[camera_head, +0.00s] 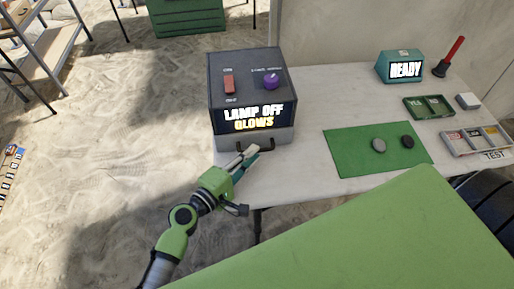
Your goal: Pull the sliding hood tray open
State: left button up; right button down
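The hood (240,78) is a dark box at the left end of the white table, with a red switch, a purple knob and a screen reading "LAMP OFF GLOWS". Its sliding tray (226,139) is the light grey section at the bottom, with a dark handle (271,144) on the front. The tray looks flush under the box. My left gripper (251,152) is at the front of the tray, its fingertips at the handle. Whether the fingers are shut on the handle cannot be told. My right gripper is not in view.
On the table (312,88) lies a green mat (350,158) with a grey stone (378,145) and a dark stone (408,142). A teal "READY" device (400,67), a green tray (410,107) and a grey sectioned tray (461,151) stand to the right.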

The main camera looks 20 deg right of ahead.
pick_arm(q)
jog(key=shift+x, duration=1.5)
jog(key=shift+c, duration=0.3)
grip_shut()
jog(key=s+a, duration=0.1)
jog(key=s, duration=0.3)
jog(key=s+a, duration=0.1)
jog(key=s, duration=0.3)
jog(key=s+a, duration=0.1)
jog(key=s, duration=0.3)
jog(key=shift+s+a+f, duration=0.1)
jog(key=shift+s+a, duration=0.2)
jog(key=shift+o, duration=0.3)
grip_release()
jog(key=shift+w, duration=0.1)
